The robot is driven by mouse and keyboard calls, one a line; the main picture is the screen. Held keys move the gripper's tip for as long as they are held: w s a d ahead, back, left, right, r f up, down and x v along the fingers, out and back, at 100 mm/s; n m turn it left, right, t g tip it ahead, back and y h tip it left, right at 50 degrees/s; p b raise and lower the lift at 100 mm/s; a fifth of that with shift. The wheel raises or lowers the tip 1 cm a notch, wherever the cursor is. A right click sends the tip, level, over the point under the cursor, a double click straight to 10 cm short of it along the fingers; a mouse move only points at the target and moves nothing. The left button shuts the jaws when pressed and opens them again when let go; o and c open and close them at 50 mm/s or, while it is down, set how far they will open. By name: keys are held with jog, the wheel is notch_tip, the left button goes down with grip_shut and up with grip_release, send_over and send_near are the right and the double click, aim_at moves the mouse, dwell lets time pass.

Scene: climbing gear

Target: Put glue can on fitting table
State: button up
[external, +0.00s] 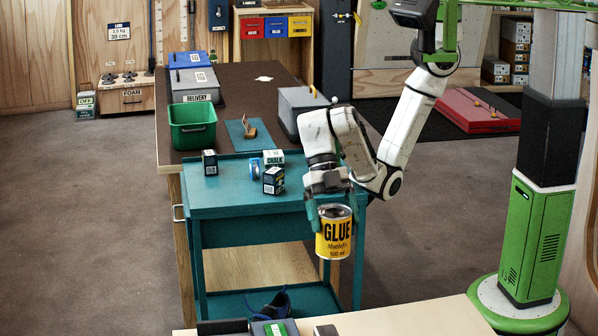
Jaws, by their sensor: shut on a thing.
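The glue can (335,238) is yellow with a black GLUE label and hangs upright in my gripper (335,208). My gripper points down and its teal fingers are shut on the can from both sides near its top. In the picture, the can overlaps the front right corner of a teal trolley (225,205), with no surface seen touching its base. A pale tabletop (415,318) crosses the bottom edge, only partly in view. A long brown-topped table (250,85) stands behind the trolley. No label tells which one is the fitting table.
Small dark boxes (273,181), a chalk box (274,157) and a blue roll stand on the trolley. A green bin (192,126), grey boxes and a teal mat (243,133) occupy the brown table.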

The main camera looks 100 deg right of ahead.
jog(key=s+a+n+g, duration=0.2)
jog(key=s+a+n, duration=0.3)
jog(key=s+a, duration=0.5)
jog(key=shift+h, duration=0.4)
jog(key=shift+w+a+f+b, duration=0.1)
jog(key=shift+w+a+f, duration=1.1)
jog(key=shift+w+f, duration=0.85)
jog(key=shift+w+a+f+b, duration=0.1)
jog(key=shift+w+a+f, duration=1.25)
jog(key=shift+f, duration=1.15)
jog(key=shift+w+a+f+b, duration=0.1)
jog(key=shift+w+a+f, duration=0.95)
jog(key=shift+w+f, duration=1.1)
jog(key=shift+s+f, duration=0.2)
jog(key=shift+f, duration=0.05)
jog(key=shift+f, duration=0.1)
jog(key=o, duration=1.2)
